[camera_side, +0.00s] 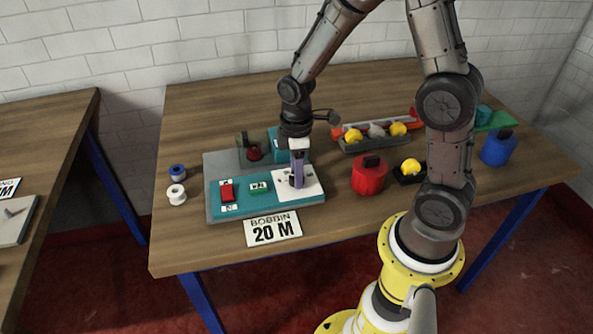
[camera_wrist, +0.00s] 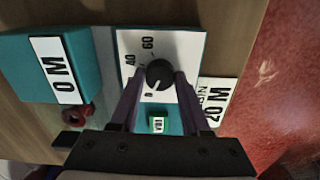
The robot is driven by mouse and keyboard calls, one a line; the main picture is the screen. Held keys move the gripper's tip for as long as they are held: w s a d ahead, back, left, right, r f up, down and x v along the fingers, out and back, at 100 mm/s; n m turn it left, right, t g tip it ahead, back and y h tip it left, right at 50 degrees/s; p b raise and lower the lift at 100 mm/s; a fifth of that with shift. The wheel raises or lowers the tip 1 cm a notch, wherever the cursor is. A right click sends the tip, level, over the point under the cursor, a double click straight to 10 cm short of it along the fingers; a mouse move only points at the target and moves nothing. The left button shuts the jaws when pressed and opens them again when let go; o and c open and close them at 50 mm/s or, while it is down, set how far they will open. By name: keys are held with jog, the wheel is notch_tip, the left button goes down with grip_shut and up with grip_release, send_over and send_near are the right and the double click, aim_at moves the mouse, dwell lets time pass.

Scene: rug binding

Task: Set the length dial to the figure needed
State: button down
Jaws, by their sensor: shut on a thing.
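The length dial is a black round knob (camera_wrist: 159,74) on a white plate (camera_wrist: 185,47) marked with figures, of which 40 and 60 can be read in the wrist view. My gripper (camera_wrist: 156,84) is shut on the knob, one finger on each side. In the side view my gripper (camera_side: 297,182) points down onto the white dial plate (camera_side: 313,187) at the right of the teal panel, and its fingers hide the knob. A sign (camera_side: 273,229) in front of the panel reads "BOBBIN 20 M". A teal block (camera_wrist: 62,70) carries a label reading "0 M".
The panel also bears a red switch (camera_side: 227,192) and a green labelled button (camera_side: 259,188). A blue spool (camera_side: 177,172) and a white spool (camera_side: 176,195) stand at its left. A red canister (camera_side: 369,176), a tray of yellow parts (camera_side: 375,144) and a blue canister (camera_side: 498,149) stand right.

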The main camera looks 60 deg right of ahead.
jog(key=m, duration=0.4)
jog(key=shift+m, duration=0.3)
jog(key=shift+r+m, duration=0.1)
jog(key=shift+m, duration=1.5)
jog(key=shift+c, duration=1.8)
grip_release()
notch_tip(320, 180, up, 14)
